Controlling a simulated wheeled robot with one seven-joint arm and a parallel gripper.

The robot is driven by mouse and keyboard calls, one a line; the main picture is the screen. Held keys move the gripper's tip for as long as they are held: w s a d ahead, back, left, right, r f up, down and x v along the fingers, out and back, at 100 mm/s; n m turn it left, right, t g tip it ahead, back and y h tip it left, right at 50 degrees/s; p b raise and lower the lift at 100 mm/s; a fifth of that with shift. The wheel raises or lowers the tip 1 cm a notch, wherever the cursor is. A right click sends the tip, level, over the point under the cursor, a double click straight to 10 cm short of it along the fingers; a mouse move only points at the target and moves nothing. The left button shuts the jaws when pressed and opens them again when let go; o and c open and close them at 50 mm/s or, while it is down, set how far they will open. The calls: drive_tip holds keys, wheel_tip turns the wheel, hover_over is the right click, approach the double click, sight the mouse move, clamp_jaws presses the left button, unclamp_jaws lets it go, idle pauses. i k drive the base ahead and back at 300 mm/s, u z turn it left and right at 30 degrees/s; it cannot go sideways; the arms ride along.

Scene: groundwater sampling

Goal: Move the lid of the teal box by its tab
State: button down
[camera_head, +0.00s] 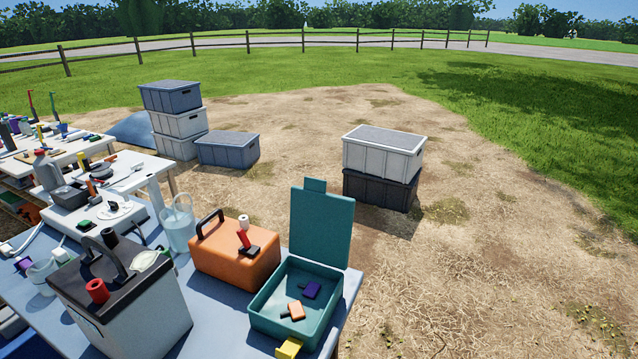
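The teal box (262,318) stands on the blue table near its right edge. Its lid (320,228) is open and stands nearly upright at the box's far side. The lid's tab (315,185) sticks up from the lid's top edge. Inside the box lie an orange item (294,311) and a purple item (311,290). My gripper is not in view.
A yellow block (289,348) is at the box's front, partly cut off. An orange case (235,262) with a red item (244,238) on it stands left of the box. A clear jug (178,229) and a white cooler (140,318) stand farther left. Open ground lies right of the table.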

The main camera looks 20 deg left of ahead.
sight(321, 222)
drive_tip(key=k, duration=0.95)
drive_tip(key=z, duration=0.25)
drive_tip(key=i, duration=1.9)
drive_tip(key=u, duration=0.7)
drive_tip(key=i, duration=0.45)
drive_tip(key=u, duration=0.4)
